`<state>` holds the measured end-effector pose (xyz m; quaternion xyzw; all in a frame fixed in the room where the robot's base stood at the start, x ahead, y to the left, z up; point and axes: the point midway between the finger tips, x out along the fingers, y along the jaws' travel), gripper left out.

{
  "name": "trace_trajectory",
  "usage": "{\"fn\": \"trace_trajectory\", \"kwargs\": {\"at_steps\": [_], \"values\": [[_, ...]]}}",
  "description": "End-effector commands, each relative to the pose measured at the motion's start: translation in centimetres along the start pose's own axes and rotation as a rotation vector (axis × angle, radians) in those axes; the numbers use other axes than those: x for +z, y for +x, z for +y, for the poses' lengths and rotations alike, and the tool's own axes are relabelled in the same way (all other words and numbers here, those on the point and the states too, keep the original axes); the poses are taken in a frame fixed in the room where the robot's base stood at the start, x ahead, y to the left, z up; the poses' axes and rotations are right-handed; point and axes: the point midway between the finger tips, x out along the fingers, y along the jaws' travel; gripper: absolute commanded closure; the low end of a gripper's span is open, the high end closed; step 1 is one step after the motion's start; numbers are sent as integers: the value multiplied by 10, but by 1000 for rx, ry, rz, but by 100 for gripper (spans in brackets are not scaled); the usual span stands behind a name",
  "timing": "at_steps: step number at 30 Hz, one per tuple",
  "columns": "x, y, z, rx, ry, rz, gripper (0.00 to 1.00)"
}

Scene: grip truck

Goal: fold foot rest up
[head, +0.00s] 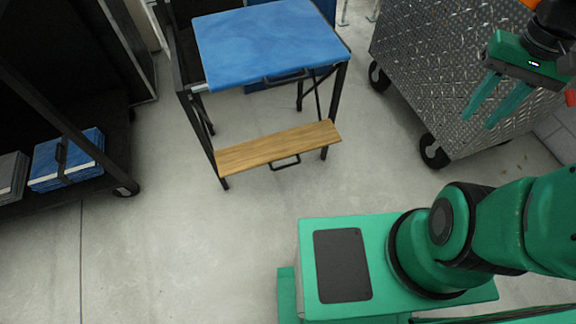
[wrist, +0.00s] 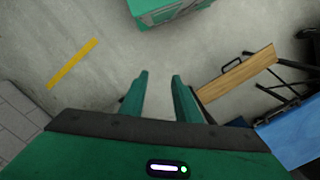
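The foot rest (head: 275,146) is a wooden board with a black wire handle (head: 285,163) on its front edge. It juts out low between the black legs of a folding chair with a blue seat (head: 268,42). In the wrist view the foot rest (wrist: 240,72) lies right of my fingers, with the blue seat (wrist: 292,133) at the lower right edge. My gripper (head: 497,104) is at the upper right in the head view, held high and well apart from the foot rest. In the wrist view its fingers (wrist: 158,90) stand apart with nothing between them.
A diamond-plate metal cart (head: 425,75) on black casters stands right of the chair, behind my gripper. A dark shelf cart (head: 95,195) at the left holds folded blue bundles (head: 68,160). The concrete floor in front of the foot rest is clear up to my green base.

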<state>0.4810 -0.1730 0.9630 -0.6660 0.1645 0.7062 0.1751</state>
Motion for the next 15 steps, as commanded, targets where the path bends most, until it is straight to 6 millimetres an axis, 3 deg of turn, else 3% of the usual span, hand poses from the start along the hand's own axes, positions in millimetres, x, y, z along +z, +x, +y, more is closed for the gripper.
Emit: {"fn": "trace_trajectory", "kwargs": {"at_steps": [8, 15], "values": [[-70, 38, -37, -28, -82, -82, 71], [-121, 90, -71, -89, -143, -155, 71]]}}
